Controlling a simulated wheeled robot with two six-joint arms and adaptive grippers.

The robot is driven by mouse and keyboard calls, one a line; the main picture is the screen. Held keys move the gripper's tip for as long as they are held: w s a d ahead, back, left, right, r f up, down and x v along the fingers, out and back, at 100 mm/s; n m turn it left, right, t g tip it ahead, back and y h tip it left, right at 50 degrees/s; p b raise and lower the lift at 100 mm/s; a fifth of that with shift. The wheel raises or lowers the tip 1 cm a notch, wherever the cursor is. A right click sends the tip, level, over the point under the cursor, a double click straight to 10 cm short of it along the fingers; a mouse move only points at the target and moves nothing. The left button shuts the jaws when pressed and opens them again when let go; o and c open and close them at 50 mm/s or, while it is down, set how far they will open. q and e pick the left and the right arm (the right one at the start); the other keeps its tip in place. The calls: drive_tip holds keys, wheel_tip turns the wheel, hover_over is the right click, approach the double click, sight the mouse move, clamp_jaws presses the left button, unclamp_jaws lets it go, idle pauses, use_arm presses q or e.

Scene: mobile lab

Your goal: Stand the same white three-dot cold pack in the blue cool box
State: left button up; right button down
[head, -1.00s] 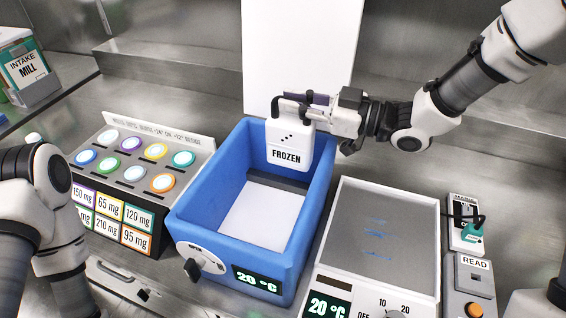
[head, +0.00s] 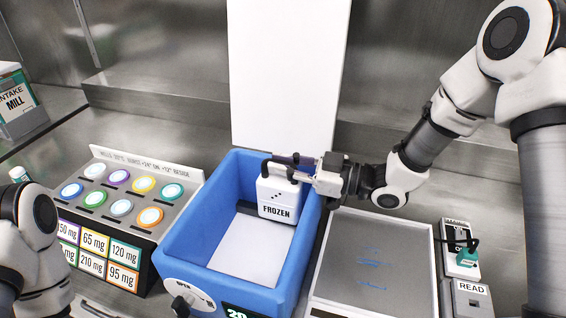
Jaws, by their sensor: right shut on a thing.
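The white cold pack (head: 277,197), with three dark dots and the word FROZEN on its face, is upright at the back right inside the blue cool box (head: 180,233). Its lower part is below the level of the box's rim; I cannot tell if it touches the floor. My right gripper (head: 294,167) is shut on the cold pack near its dark top handle, reaching over the box's right wall. The box's white floor shows in front of the pack. My left arm shows at the left edge, but its gripper is out of view.
A rack of coloured round caps (head: 122,208) with mg labels stands left of the box. A grey-topped plate unit (head: 370,265) is close on the right, with a READ device (head: 469,290) beyond it. A white panel (head: 288,75) rises behind the box.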

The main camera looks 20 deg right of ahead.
drive_tip(key=c, duration=1.1)
unclamp_jaws()
drive_tip(key=shift+c, duration=0.2)
drive_tip(key=shift+r+p, duration=0.4)
drive_tip(key=shift+p, duration=0.05)
drive_tip(key=shift+d+r, duration=0.15)
drive_tip(key=shift+r, duration=0.15)
drive_tip(key=p+v, duration=0.1)
drive_tip(key=v, duration=1)
drive_tip(key=shift+s+d, duration=0.25)
drive_tip(key=shift+s, duration=0.1)
drive_tip(key=shift+a+f, duration=0.1)
drive_tip(key=shift+f, duration=0.05)
